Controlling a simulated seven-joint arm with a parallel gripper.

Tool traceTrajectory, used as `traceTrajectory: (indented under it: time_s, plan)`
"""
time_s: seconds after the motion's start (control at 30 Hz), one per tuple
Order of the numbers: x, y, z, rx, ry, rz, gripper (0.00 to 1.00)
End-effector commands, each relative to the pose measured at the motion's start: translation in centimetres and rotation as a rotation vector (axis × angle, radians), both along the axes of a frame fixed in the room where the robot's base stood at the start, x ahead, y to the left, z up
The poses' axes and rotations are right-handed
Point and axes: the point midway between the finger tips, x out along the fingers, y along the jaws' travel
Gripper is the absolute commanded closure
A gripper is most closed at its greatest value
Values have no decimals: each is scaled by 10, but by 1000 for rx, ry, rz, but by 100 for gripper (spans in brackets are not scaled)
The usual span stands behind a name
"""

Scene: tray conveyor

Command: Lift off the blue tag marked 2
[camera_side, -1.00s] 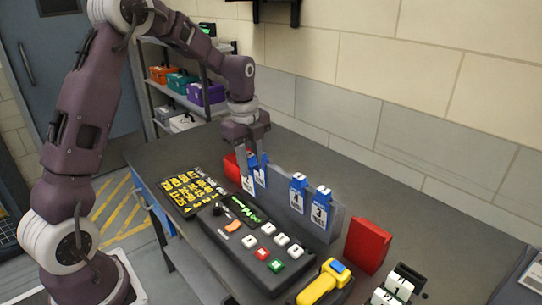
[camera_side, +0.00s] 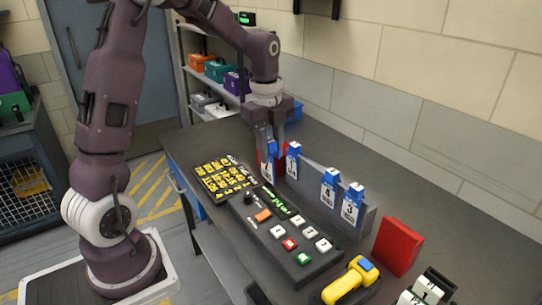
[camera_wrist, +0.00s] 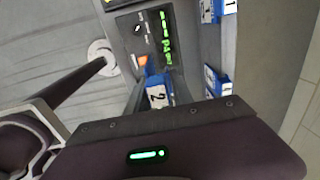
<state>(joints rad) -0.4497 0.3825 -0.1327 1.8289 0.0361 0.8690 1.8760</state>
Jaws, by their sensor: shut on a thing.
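The tag marked 2 (camera_wrist: 158,98) is white with a blue top, and its number is legible in the wrist view. In the side view this tag (camera_side: 267,169) hangs roughly upright under my gripper (camera_side: 271,146). My gripper is shut on its blue top. The tag is in front of and apart from the grey rack plate (camera_side: 316,177). Another blue-topped tag (camera_side: 292,165) hangs at the rack's far end, and tags marked 4 (camera_side: 328,188) and 3 (camera_side: 351,207) hang nearer. The fingers partly hide the held tag's top.
A black control box with coloured buttons (camera_side: 304,259) lies in front of the rack. A yellow-lettered panel (camera_side: 224,177) is to its left. A red block (camera_side: 397,247) and a yellow handheld device (camera_side: 345,284) stand at the near end. Bare table lies behind the rack.

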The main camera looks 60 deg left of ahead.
Motion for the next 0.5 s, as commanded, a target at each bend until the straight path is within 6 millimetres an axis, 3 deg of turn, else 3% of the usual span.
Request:
traceTrajectory:
  time_s: [0.5]
  plan:
    - [0,0,36,0,-1,-1,100]
